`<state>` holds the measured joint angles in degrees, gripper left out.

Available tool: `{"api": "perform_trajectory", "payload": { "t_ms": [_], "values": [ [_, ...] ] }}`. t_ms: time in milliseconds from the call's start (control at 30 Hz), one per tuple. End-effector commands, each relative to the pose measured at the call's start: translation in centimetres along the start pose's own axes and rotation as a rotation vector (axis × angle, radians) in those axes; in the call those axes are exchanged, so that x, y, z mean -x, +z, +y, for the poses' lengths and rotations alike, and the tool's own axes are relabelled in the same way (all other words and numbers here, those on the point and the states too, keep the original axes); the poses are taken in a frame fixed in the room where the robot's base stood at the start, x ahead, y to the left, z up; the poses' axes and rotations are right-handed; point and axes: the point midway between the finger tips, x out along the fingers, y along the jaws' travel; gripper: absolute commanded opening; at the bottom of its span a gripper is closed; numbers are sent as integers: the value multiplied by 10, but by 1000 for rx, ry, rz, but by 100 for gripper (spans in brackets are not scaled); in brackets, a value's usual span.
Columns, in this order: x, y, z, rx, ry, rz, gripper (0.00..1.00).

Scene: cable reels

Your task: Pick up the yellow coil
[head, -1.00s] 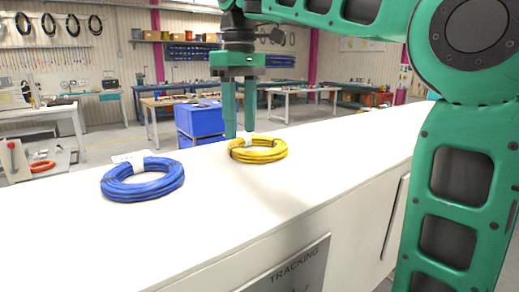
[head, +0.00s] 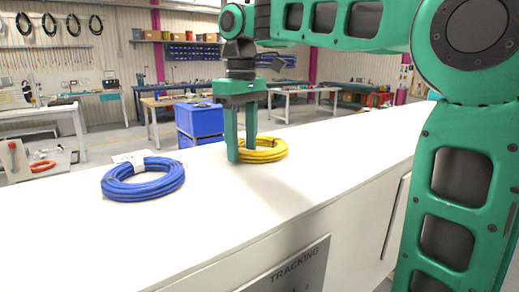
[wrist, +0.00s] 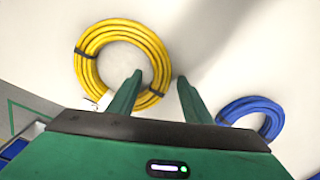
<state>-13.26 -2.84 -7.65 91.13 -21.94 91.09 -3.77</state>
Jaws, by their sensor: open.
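The yellow coil (head: 271,153) lies flat on the white counter (head: 300,185). It also shows in the wrist view (wrist: 88,48), at upper left, with dark ties around it. My gripper (head: 241,155) points down at the coil's left side and is open. In the wrist view its fingers (wrist: 159,76) straddle the band: one tip appears over the coil's hole, the other just outside the ring. One finger hides part of the coil in the head view. I cannot tell whether the fingertips touch the counter.
A blue coil (head: 143,181) with a white tag lies on the counter to the left; it also shows in the wrist view (wrist: 230,108). Blue crates (head: 200,121) stand on the floor behind the counter. The counter to the right is clear.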

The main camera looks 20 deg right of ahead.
Motion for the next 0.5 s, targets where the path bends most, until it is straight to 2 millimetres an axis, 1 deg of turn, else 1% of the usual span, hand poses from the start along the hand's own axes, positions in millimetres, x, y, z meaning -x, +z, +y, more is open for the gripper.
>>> {"api": "perform_trajectory", "payload": {
  "t_ms": [233, 267, 300, 367, 400, 433, 500],
  "values": [
    [0, 0, 0, -2, 0, 0, 45],
    [0, 0, 0, -2, 0, 0, 40],
    [0, 0, 0, -2, 0, 1, 31],
    [0, 0, 0, -2, 0, 1, 16],
    [0, 0, 1, -2, 0, 0, 7],
    [0, 0, 1, -2, 0, 1, 0],
    [0, 0, 1, -2, 0, 0, 0]
  ]
}}
